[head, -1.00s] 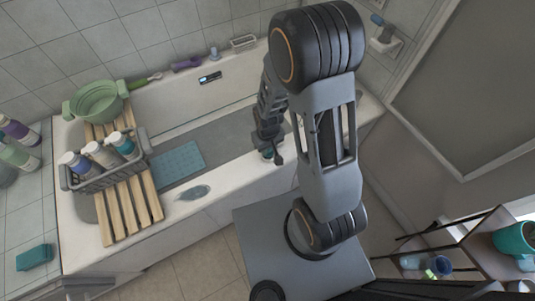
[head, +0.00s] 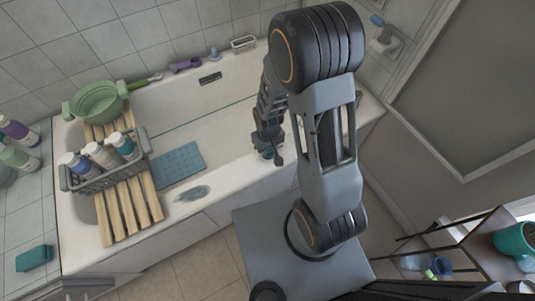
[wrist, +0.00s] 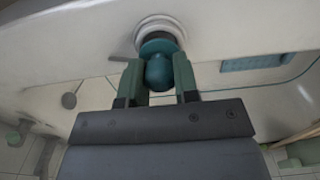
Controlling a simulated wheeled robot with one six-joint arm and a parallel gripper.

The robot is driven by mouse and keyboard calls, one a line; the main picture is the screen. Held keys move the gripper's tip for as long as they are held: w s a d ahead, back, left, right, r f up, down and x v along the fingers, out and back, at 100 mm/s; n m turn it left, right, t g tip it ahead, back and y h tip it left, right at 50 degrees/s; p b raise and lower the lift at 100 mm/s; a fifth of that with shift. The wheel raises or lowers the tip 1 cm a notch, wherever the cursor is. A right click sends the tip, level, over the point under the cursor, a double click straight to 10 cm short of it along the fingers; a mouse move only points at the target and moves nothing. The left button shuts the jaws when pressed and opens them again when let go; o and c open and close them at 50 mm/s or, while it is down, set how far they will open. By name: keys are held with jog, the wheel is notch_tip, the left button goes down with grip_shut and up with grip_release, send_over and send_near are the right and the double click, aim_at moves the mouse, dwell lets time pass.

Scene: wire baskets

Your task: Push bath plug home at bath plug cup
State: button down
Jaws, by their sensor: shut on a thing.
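The teal bath plug (wrist: 159,72) has a rounded knob and a wider disc. In the wrist view it sits between the two green fingers of my gripper (wrist: 160,84), which is shut on it. The bath plug cup (wrist: 160,26) is a pale round ring on the white tub rim, directly beyond the plug. The plug's disc overlaps the cup's near edge in this view; how deep it sits is hidden. In the head view my gripper (head: 271,156) is low over the tub's near rim, and the plug is mostly hidden there.
The white bathtub (head: 225,174) holds a blue mat (head: 180,165). A wooden rack (head: 128,208) spans its left end, bearing a grey wire basket (head: 103,178) of bottles and a green basin (head: 97,101). A shelf with cups stands at right.

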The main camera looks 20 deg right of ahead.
jog(key=shift+f+b, duration=0.55)
jog(key=shift+f, duration=0.15)
jog(key=c, duration=0.8)
grip_release()
jog(key=shift+r, duration=0.2)
jog(key=shift+r+p, duration=3.45)
jog(key=shift+r, duration=0.4)
notch_tip(320, 180, up, 14)
jog(key=p, duration=0.2)
jog(key=shift+f+p, duration=0.1)
jog(key=shift+p, duration=0.25)
